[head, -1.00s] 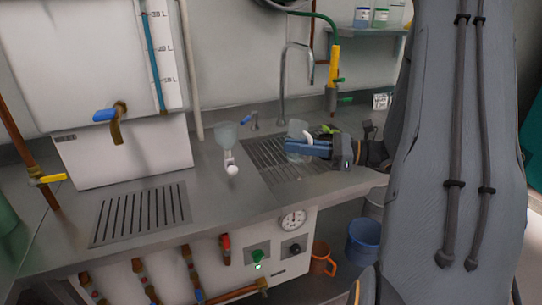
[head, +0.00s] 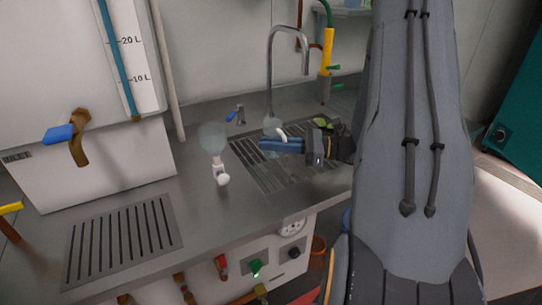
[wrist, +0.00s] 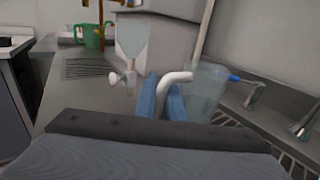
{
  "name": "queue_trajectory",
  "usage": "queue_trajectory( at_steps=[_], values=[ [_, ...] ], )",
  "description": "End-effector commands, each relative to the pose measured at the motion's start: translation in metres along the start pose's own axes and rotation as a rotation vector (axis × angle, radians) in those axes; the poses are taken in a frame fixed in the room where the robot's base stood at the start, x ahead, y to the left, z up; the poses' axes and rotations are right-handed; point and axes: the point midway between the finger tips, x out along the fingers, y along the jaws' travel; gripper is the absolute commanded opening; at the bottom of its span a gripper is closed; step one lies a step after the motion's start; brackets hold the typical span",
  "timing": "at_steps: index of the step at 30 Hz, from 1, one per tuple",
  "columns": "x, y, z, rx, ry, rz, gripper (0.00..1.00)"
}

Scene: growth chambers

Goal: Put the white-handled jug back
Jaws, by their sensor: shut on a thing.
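The white-handled jug is a clear vessel with a curved white handle; in the wrist view the jug (wrist: 205,92) stands just beyond my fingers, with its handle between them. In the head view the jug (head: 273,127) is over the slotted drain grate, partly hidden by my gripper. My gripper (head: 282,145) is shut on the handle; its blue fingers also show in the wrist view (wrist: 166,100). I cannot tell whether the jug's base touches the grate.
A clear funnel-like vessel with a white tap (head: 213,140) stands left of the grate (head: 262,170). A tall curved faucet (head: 270,75) rises behind. A white tank (head: 85,165) with a blue-handled tap is at left, before it a second slotted grate (head: 122,240). Bare steel counter lies between.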

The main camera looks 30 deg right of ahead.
Motion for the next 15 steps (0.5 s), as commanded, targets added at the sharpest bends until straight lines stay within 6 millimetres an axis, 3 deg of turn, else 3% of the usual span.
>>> queue_trajectory(
  at_steps=[15],
  values=[
    [0.001,0.001,-0.044,0.000,-0.001,0.002,0.00]
  ],
)
